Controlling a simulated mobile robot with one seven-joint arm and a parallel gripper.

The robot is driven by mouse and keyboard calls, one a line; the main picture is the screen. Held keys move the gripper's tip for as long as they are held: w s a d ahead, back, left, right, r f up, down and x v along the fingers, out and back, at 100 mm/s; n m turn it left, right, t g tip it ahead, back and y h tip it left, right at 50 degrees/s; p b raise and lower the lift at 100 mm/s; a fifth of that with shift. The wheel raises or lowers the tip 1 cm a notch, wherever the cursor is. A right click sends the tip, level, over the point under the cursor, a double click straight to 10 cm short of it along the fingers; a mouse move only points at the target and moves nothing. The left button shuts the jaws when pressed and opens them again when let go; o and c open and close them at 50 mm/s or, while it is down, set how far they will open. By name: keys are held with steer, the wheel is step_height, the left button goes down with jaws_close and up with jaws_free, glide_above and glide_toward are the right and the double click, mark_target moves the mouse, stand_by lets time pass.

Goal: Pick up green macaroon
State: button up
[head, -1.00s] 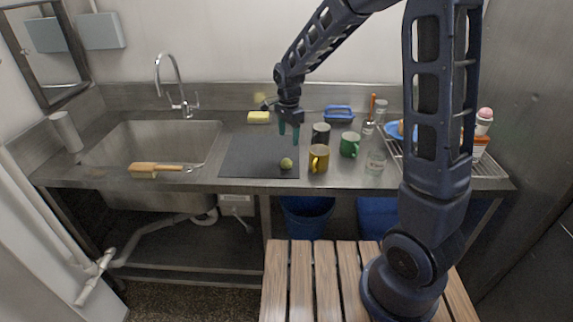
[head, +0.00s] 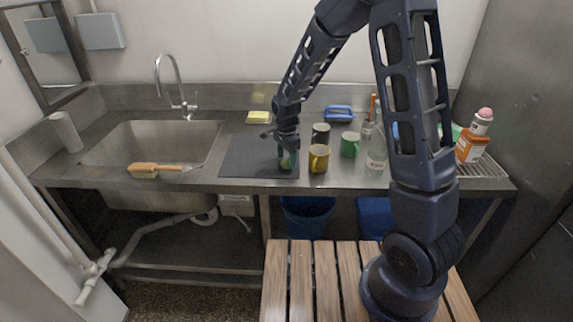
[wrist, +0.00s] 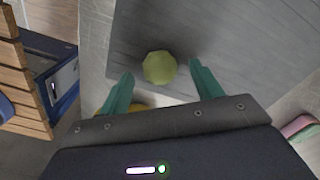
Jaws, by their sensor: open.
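The green macaroon (wrist: 159,67) lies on the dark grey mat (wrist: 235,35), near the mat's edge, in the wrist view. My gripper (wrist: 161,80) is open, with one teal finger on each side of the macaroon and the tips around its near half. I cannot tell whether either finger touches it. In the head view my gripper (head: 288,160) points down over the front right part of the mat (head: 245,160). The macaroon is mostly hidden there by the fingers.
A yellow mug (head: 318,158) stands close to the right of my gripper. A black mug (head: 321,134), a green mug (head: 350,145) and a clear glass (head: 377,155) stand further right. The sink (head: 150,145) is left, with a wooden-handled brush (head: 150,169) at its front edge. The mat's left part is clear.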

steer(key=shift+f, duration=0.65)
steer(key=c, duration=0.8)
steer(key=shift+r, duration=0.2)
